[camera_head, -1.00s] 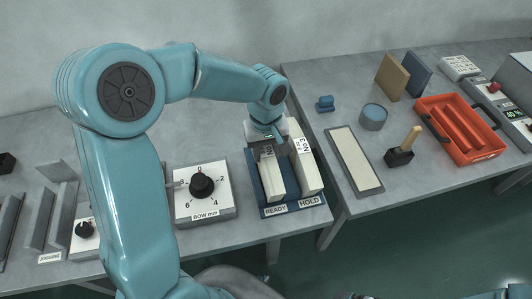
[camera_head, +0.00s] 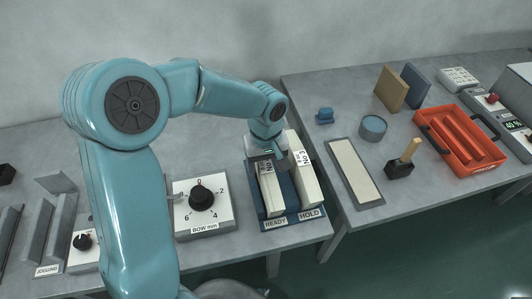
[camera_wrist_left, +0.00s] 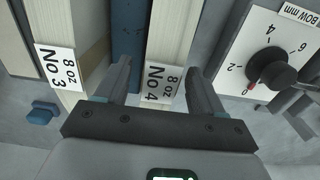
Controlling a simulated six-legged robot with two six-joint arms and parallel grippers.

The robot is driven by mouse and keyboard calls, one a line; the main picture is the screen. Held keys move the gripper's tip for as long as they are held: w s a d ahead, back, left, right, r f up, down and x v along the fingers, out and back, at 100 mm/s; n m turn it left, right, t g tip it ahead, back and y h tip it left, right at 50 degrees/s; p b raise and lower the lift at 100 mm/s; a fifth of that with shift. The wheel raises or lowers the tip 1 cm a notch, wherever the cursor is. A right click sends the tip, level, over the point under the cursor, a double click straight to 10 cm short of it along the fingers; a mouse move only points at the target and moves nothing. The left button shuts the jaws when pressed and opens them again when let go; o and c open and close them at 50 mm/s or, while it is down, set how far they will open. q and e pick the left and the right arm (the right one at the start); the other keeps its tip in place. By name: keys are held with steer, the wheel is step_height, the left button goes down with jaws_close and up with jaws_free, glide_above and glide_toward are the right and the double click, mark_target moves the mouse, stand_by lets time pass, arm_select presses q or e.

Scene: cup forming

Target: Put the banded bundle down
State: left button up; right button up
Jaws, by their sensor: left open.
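The No 4 bundle (camera_head: 271,191), a pale block labelled "8 oz No 4", lies in the READY lane of the blue tray (camera_head: 291,219). A similar No 3 bundle (camera_head: 305,186) lies beside it in the HOLD lane. My left gripper (camera_head: 268,160) is over the far end of the No 4 bundle. In the left wrist view, my left gripper (camera_wrist_left: 161,82) is open, with one finger on each side of the No 4 bundle (camera_wrist_left: 171,35) and visible gaps. The No 3 bundle (camera_wrist_left: 72,30) is left of it there. No band can be made out. My right gripper is not in view.
A bow dial box (camera_head: 210,219) stands just left of the tray. On the right table are a pale strip in a frame (camera_head: 355,173), a round blue tin (camera_head: 373,127), a wooden-handled black tool (camera_head: 403,160) and an orange tray (camera_head: 461,141). A gap separates the two tables.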

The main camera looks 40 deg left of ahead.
arm_select(q)
step_height(320, 180, up, 12)
steer(key=shift+f, duration=0.2)
stand_by(0.8)
